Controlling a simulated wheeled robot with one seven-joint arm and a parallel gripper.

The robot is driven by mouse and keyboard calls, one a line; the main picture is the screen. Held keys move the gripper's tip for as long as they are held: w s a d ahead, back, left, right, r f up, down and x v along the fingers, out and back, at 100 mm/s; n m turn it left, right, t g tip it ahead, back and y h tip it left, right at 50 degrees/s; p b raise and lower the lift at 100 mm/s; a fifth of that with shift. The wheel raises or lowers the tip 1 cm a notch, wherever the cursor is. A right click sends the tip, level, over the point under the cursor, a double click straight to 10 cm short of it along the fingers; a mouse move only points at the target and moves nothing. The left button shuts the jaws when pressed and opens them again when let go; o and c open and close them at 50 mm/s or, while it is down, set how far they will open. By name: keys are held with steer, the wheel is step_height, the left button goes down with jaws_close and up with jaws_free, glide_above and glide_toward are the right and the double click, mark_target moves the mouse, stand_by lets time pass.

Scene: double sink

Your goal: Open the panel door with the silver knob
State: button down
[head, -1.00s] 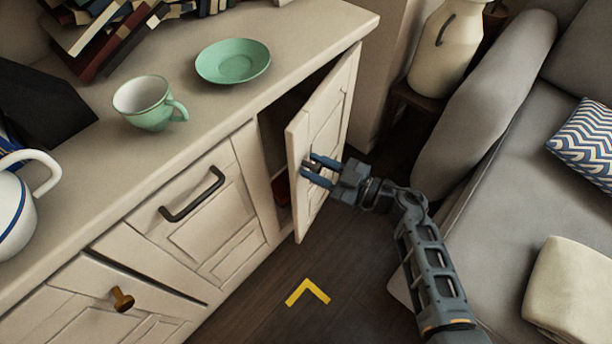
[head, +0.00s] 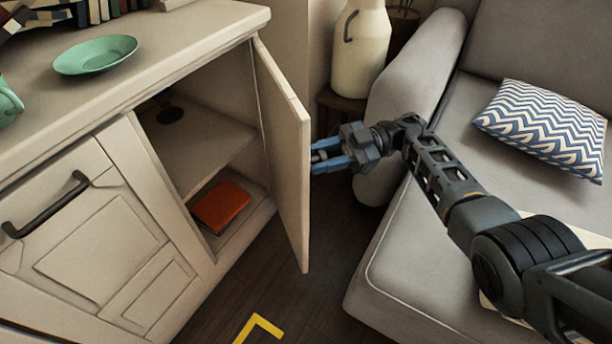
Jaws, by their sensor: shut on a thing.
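The cream panel door (head: 283,140) stands wide open, swung out from the right end of the cabinet, and I see its inner face and edge. My gripper (head: 318,156) is on the far, outer side of the door, with its blue fingers reaching to the door's free edge. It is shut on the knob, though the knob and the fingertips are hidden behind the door. The cabinet's inside shows a shelf (head: 200,140), with an orange-red book (head: 220,206) lying on the bottom.
A grey sofa (head: 395,265) with a zigzag cushion (head: 545,130) is close on the right, under my arm. A cream milk can (head: 360,50) stands behind the door. A green plate (head: 96,54) lies on the countertop (head: 190,45). Dark floor (head: 310,300) is free below the door.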

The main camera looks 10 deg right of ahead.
steer(key=shift+w+d+f+n+g+h+b, duration=0.1)
steer(key=shift+w+d+n+g+b, duration=0.3)
steer(key=shift+d+b, duration=0.4)
steer(key=shift+w+d+n+g+h+b, duration=0.15)
steer(key=shift+d+g+b, duration=0.45)
steer(key=shift+b, duration=0.4)
steer(key=shift+w+d+f+n+g+h+b, duration=0.1)
steer(key=shift+w+d+n+g+b, duration=0.25)
steer(key=shift+d+b, duration=0.5)
steer(key=shift+r, duration=0.15)
steer(key=c, duration=0.8)
jaws_free()
steer(key=shift+a, duration=0.1)
